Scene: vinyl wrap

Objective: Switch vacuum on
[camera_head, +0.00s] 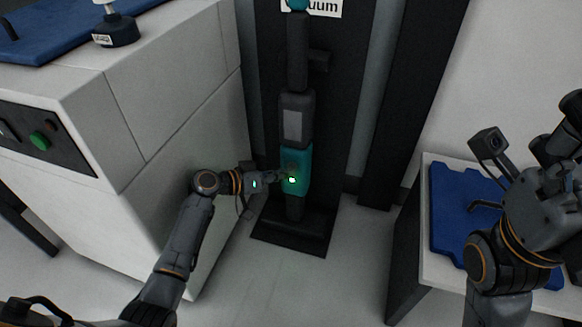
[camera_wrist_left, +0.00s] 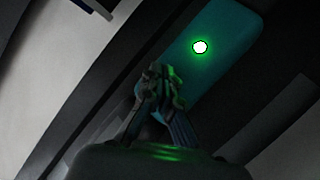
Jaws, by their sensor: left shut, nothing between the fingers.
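The vacuum (camera_head: 296,160) stands upright against a dark panel, with a grey upper part and a teal lower body. A small green light glows on the teal body. In the left wrist view the teal body (camera_wrist_left: 222,35) lies beyond the fingers, with the round lit spot (camera_wrist_left: 200,47) bright green-white. My left gripper (camera_head: 284,174) is shut and empty, its tips at the teal body beside the light. It also shows in the left wrist view (camera_wrist_left: 160,85); whether the tips touch the vacuum cannot be told. My right arm is at the right; its fingers are not clearly visible.
A white cabinet (camera_head: 165,90) with a control panel (camera_head: 45,138) stands left of the vacuum. A small table with a blue tray (camera_head: 447,215) stands at the right. A dark base plate (camera_head: 270,236) lies under the vacuum. The floor in front is clear.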

